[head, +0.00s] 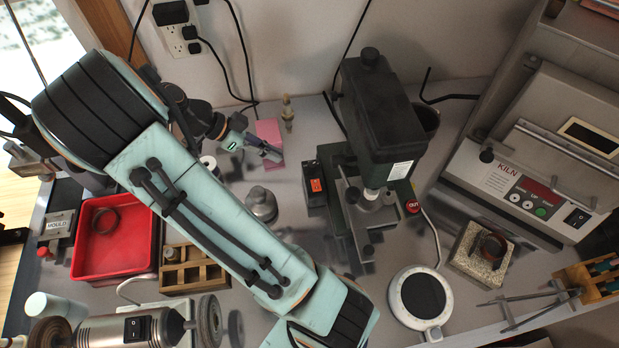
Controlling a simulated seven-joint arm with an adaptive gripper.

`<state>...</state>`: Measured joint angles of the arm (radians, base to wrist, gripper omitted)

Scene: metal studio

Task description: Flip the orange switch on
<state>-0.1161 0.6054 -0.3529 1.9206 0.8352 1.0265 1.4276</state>
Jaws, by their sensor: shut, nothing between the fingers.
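A small orange patch (316,185) shows on a black box (313,187) left of the green drill press; it looks like the orange switch, but its on or off position is too small to tell. My gripper (278,155) is shut and empty. It reaches in from the upper left and points right, over or beside a pink block (268,131). Its tips are a short way up and left of the black box, apart from it in the picture. My arm crosses the middle of the view and hides part of the bench.
The drill press (380,110) stands close right of the black box, with a red OUT button (412,206). A grey domed object (261,203) stands below my gripper. A kiln (535,190) is at right, a red tray (100,245) at left, a round white-rimmed plate (398,308) in front.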

